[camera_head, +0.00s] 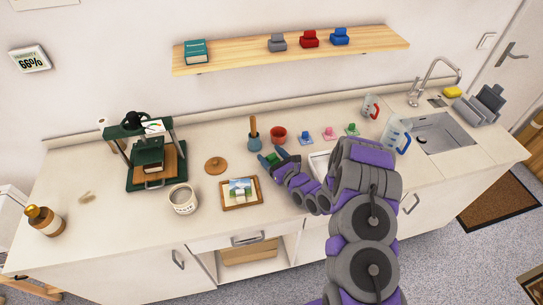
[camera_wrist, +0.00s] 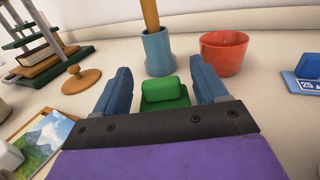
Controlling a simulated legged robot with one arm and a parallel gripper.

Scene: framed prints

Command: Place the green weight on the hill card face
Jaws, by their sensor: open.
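The green weight (camera_wrist: 165,94) sits on the counter between the open fingers of my gripper (camera_wrist: 160,68) in the wrist view. There is a visible gap on either side of it. In the head view my gripper (camera_head: 274,157) is low over the counter, behind and right of the framed hill card (camera_head: 254,203). The card lies flat in a wooden frame and shows a green hill under a blue sky. A pale block (camera_head: 237,189) appears on its face. Part of the card (camera_wrist: 42,148) shows at the lower left of the wrist view.
A blue cup (camera_wrist: 157,54) with a wooden handle and a red bowl (camera_wrist: 222,54) stand just behind the green weight. A round wooden lid (camera_head: 215,165), white pot (camera_head: 183,201) and green press (camera_head: 135,130) are to the left.

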